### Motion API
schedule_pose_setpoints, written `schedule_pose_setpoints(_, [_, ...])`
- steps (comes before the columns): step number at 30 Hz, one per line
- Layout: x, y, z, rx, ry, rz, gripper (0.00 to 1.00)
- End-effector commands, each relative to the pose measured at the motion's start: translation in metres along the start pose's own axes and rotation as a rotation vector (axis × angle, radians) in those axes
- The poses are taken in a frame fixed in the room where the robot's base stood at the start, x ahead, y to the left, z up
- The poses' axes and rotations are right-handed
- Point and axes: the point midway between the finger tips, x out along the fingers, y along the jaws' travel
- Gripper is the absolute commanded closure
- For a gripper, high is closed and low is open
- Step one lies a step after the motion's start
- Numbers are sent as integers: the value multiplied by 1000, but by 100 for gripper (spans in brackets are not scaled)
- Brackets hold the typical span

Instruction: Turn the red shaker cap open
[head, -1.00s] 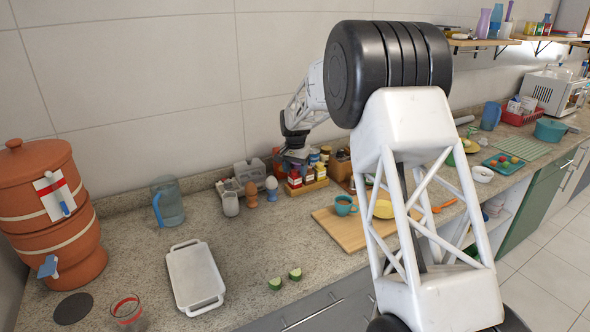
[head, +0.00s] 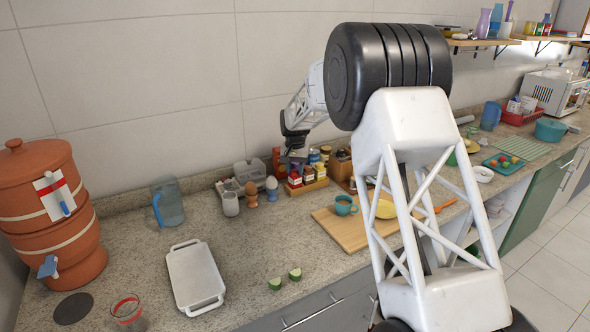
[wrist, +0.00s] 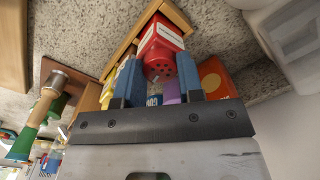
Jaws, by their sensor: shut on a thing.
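The red shaker (wrist: 165,35) shows in the wrist view with a white label and a red cap (wrist: 160,67) with dark holes. It sits in the wooden rack (wrist: 176,14); in the head view a red shaker (head: 294,180) shows below my gripper. My gripper (wrist: 157,66) has a blue finger on each side of the red cap and is shut on it. In the head view my gripper (head: 293,160) is over the rack, its fingertips too small to make out. How far the cap is turned cannot be told.
An orange-red box (wrist: 214,78) stands close to one finger. Other jars crowd the rack beside the shaker. An egg carton (head: 246,171) and egg cups stand left of it, a cutting board (head: 345,232) to the right.

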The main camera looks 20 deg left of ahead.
Motion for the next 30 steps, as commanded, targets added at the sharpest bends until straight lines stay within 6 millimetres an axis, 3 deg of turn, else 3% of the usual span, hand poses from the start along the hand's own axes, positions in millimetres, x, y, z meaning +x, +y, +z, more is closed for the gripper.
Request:
schedule_pose_setpoints(7, [0,0,0,-141,0,0,89])
schedule_pose_setpoints(18, [-1,0,0,-165,1,0,89])
schedule_pose_setpoints(19, [-1,0,0,-165,1,0,64])
schedule_pose_setpoints(24, [0,0,0,-165,1,0,39])
schedule_pose_setpoints(30, [0,0,0,-164,0,0,39])
